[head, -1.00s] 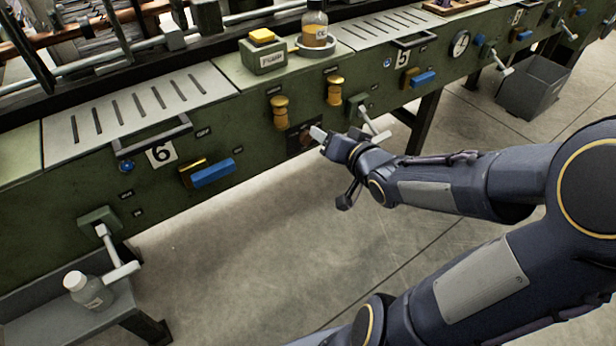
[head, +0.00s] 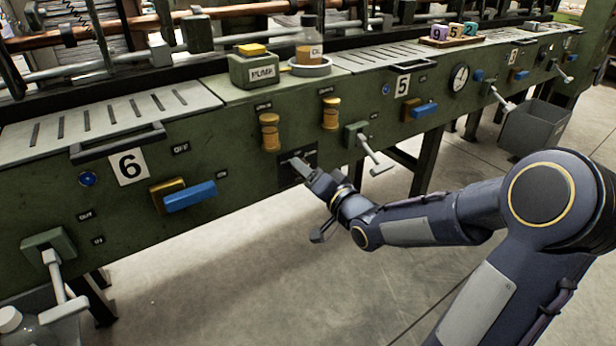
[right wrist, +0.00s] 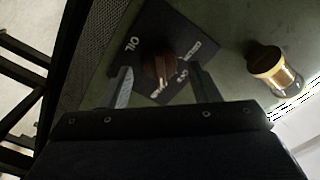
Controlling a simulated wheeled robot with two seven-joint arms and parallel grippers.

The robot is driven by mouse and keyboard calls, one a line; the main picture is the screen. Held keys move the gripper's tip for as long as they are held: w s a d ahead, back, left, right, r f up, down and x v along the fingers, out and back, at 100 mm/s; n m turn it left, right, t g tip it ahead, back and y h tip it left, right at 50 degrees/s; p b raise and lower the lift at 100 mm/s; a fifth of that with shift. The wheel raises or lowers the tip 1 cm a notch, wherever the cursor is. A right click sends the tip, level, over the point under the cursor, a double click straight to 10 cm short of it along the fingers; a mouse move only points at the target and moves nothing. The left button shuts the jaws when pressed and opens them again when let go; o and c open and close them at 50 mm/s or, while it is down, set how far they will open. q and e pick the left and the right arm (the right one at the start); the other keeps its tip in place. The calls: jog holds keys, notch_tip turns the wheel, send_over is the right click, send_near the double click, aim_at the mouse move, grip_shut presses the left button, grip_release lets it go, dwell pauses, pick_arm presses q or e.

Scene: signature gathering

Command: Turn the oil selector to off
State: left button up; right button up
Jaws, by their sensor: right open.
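The oil selector is a brown knob (right wrist: 158,68) on a dark square plate (right wrist: 150,30) in the right wrist view. The plate reads "OIL"; its other lettering is too small to read surely. A pale mark shows on the knob's lower edge. In the head view, the selector plate (head: 311,156) is on the green bench front, and my gripper hides most of the knob. My right gripper (head: 295,163) is open at the plate. In the right wrist view, its fingers (right wrist: 160,78) are on either side of the knob; contact cannot be told. My left gripper is not in view.
Two brass fittings (head: 269,132) (head: 331,113) stand above the selector. A white-handled lever (head: 372,155) is close on the right, and a blue handle (head: 190,196) is on the left. An oil bottle (head: 309,42) stands on the bench. The floor below is clear.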

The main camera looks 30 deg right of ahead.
jog(key=shift+w, duration=0.3)
jog(key=c, duration=1)
